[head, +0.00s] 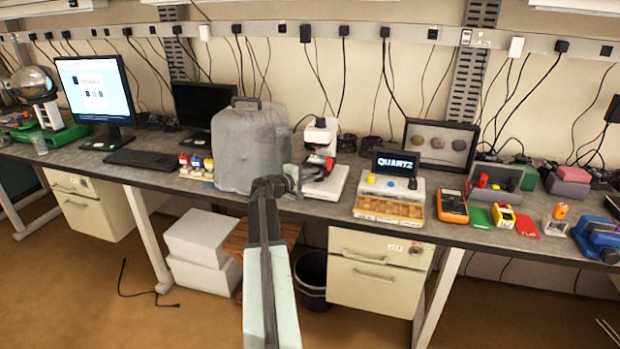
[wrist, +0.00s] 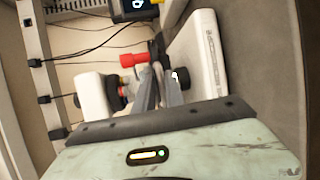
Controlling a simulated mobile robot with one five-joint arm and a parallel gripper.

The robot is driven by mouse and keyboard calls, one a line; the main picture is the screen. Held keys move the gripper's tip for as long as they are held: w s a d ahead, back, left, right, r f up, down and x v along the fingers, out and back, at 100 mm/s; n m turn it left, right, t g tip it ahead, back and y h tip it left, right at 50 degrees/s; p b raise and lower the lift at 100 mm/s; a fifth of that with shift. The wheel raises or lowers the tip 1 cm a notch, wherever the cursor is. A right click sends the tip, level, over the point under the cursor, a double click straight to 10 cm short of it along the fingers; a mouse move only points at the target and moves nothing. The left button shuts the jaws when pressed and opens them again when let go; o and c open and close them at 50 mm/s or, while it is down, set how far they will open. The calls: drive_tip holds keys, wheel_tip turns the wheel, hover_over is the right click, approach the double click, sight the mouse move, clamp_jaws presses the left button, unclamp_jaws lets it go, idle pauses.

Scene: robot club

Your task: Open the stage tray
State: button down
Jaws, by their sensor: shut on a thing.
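A white microscope-like device (head: 337,181) stands on the bench right of the grey covered case. It has a white upper part (head: 320,133) and a red and black middle. In the wrist view its white base (wrist: 208,50) is at upper right, with a black knob (wrist: 180,78) beside the fingers, and a red part (wrist: 133,60) is left of them. My gripper (head: 292,178) is at the left side of this device. In the wrist view my gripper (wrist: 157,75) is shut on a small dark part of it; the fingers mostly hide that part. I cannot make out the stage tray clearly.
The grey covered case (head: 250,145) stands close left of my gripper. Small coloured bottles (head: 196,163) are farther left. A QUARTZ display (head: 396,164) and a wooden tray (head: 389,212) are to the right. Some bare bench top lies in front of the device.

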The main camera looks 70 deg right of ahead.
drive_tip(key=shift+s+f, duration=0.1)
drive_tip(key=shift+f, duration=0.05)
drive_tip(key=a, duration=1.1)
drive_tip(key=shift+s, duration=0.35)
drive_tip(key=c, duration=1.5)
unclamp_jaws()
drive_tip(key=shift+w+d+f, duration=0.1)
drive_tip(key=shift+d+f, duration=0.05)
drive_tip(key=shift+d, duration=0.15)
drive_tip(key=p+v, duration=0.1)
drive_tip(key=v, duration=0.7)
drive_tip(key=shift+p, duration=0.3)
